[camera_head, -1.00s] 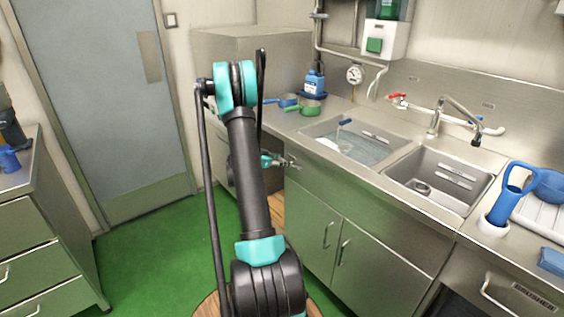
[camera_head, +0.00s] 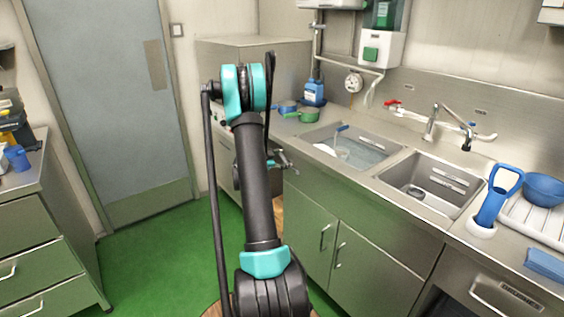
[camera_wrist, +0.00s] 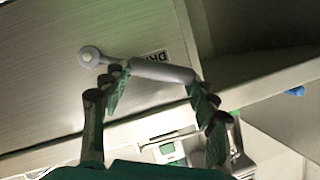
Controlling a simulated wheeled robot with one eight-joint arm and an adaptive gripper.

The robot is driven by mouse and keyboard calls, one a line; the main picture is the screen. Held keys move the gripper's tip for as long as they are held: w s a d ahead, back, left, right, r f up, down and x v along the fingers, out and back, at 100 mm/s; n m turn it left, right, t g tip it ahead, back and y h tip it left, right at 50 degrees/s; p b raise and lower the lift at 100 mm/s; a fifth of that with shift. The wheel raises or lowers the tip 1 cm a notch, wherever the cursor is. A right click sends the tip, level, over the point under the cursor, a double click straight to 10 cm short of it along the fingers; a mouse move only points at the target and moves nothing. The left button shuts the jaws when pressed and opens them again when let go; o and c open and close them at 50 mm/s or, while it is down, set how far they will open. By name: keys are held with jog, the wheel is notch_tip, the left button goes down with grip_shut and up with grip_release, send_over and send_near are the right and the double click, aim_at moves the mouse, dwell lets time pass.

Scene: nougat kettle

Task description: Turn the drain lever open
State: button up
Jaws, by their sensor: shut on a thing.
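The drain lever (camera_wrist: 160,71) shows in the wrist view as a light grey handle on a round pivot (camera_wrist: 90,57) at its left end. It is mounted on a brushed metal panel, beside a partly hidden label (camera_wrist: 154,55). My gripper (camera_wrist: 160,84) has its fingers at the two ends of the grey handle and is shut on it. In the head view my gripper (camera_head: 286,160) is at the front left edge of the sink cabinet, low beside the counter. The lever cannot be made out in that view.
The left sink basin (camera_head: 352,148) holds water and a few items; the right basin (camera_head: 428,186) stands beside it. Blue and green pans (camera_head: 302,115) and a blue bottle (camera_head: 314,92) stand on the counter behind my gripper. Green floor (camera_head: 160,245) is clear at the left.

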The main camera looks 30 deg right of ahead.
jog(key=shift+s+r, duration=0.1)
jog(key=shift+r, duration=0.05)
dwell(0.3)
jog(key=o, duration=1.7)
jog(key=v, duration=1.2)
jog(key=shift+a, duration=0.1)
